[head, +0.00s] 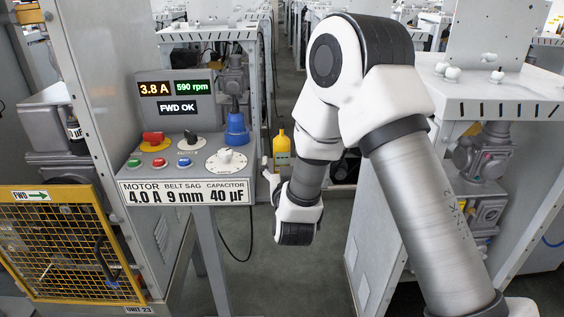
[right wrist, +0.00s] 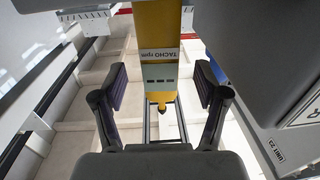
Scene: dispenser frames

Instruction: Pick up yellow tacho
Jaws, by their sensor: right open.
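The yellow tacho (head: 282,150) shows in the head view just right of the control panel, beside the blue knob-like part. In the right wrist view the tacho (right wrist: 158,45) is a yellow block with a "TACHO rpm" label, a grey display patch and a pointed tip. My right gripper (right wrist: 161,76) is open, with one finger on each side of the tacho's lower part and a gap on both sides. In the head view my right arm comes down beside the panel and the fingers are hard to make out. My left gripper is out of view.
A grey control panel (head: 184,160) with displays, knobs and a blue part (head: 236,130) stands to the left. A yellow mesh guard (head: 70,250) is at lower left. A grey bench (head: 480,95) stands at right. Open floor (head: 300,275) lies between.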

